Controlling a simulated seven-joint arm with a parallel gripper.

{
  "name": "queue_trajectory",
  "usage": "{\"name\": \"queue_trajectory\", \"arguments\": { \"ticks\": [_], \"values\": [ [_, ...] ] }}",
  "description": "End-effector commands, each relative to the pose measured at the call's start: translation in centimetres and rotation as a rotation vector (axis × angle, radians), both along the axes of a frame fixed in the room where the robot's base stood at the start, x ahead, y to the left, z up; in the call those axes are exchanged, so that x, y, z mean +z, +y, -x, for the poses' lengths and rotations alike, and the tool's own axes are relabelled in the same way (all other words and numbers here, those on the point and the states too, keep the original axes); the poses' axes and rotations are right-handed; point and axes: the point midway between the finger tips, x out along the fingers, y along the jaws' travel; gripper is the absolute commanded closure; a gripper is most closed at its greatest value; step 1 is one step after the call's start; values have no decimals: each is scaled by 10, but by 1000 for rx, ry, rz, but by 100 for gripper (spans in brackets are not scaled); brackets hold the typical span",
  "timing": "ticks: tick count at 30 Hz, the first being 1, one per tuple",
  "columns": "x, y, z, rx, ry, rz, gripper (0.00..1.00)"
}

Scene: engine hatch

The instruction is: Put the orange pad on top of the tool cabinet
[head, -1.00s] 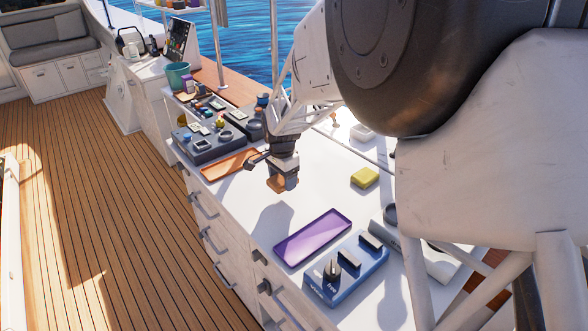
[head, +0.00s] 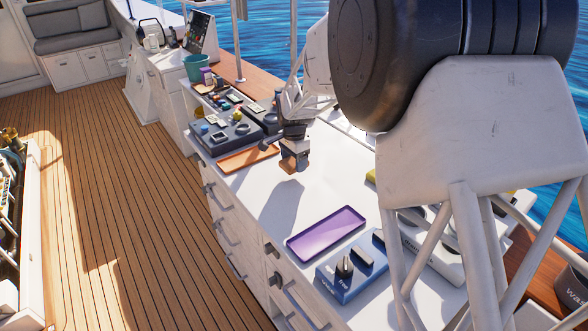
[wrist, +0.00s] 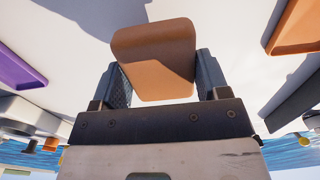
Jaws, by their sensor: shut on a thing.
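The orange pad (head: 290,163) is held between the fingers of my gripper (head: 294,148), above the white top of the tool cabinet (head: 262,206). In the wrist view the pad (wrist: 153,50) is gripped between the two dark fingers of my gripper (wrist: 158,82). A shadow lies on the white top below and left of the pad, so it appears raised above the surface. The exact gap cannot be told.
An orange tray (head: 247,159) lies left of my gripper, with a dark organizer (head: 226,137) behind it. A purple tray (head: 326,232) and a blue block holder (head: 350,268) lie nearer the camera. The white top between the trays is clear. A yellow sponge (head: 371,176) is partly hidden by my arm.

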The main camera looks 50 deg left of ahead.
Motion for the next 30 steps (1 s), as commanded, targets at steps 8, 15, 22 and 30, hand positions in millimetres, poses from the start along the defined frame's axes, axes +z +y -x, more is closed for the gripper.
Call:
{"name": "queue_trajectory", "arguments": {
  "ticks": [8,15,22,30],
  "values": [
    [-17,-1,0,0,1,2,55],
    [-35,0,0,0,0,0,55],
    [-35,0,0,0,0,0,55],
    [-38,0,0,0,0,0,22]
  ]
}}
